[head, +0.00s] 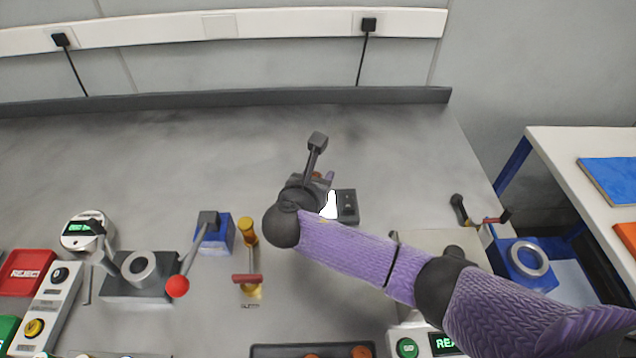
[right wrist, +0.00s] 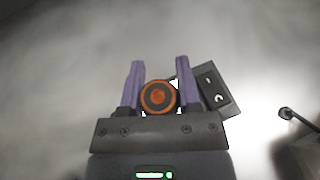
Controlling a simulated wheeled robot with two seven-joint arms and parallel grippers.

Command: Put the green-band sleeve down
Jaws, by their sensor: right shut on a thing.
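My right gripper (right wrist: 159,72) is shut on a round part (right wrist: 159,96), seen end-on between its two purple fingers in the right wrist view. The part shows an orange ring and centre with dark rings. No green band shows on it, so I cannot tell its band colour. In the head view the gripper (head: 323,181) is over the middle of the grey bench, mostly hidden by my own wrist. The held part is hardly visible there. I cannot tell whether it touches the bench. My left gripper is not in view.
A dark box (head: 347,206) is close beside the right gripper, and a black-knobbed lever (head: 316,145) rises behind it. A dark tray (head: 262,350) with orange-topped parts is at the front. A red-ball lever (head: 177,286) and a yellow-and-red fixture (head: 248,262) stand left. The back bench is clear.

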